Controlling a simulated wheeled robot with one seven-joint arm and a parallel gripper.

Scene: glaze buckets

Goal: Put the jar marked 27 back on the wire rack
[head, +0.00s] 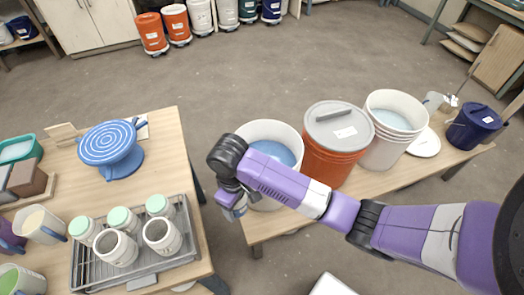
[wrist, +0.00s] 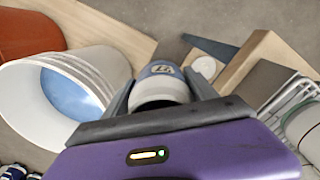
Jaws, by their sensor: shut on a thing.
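My gripper (head: 232,198) is shut on a jar and holds it in the air over the gap between the two tables. In the wrist view my gripper (wrist: 163,92) has a finger on each side of the jar (wrist: 161,86). In the head view the held jar is mostly hidden by my gripper. The wire rack (head: 187,222) stands on the left table and holds several white jars, some with mint-green lids (head: 120,217).
A blue banding wheel (head: 110,145) stands behind the rack on the left table (head: 165,125). On the right table are a white bucket of blue glaze (head: 270,133), an orange lidded bucket (head: 335,140) and another white bucket (head: 395,115). A pitcher (head: 40,225) stands left of the rack.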

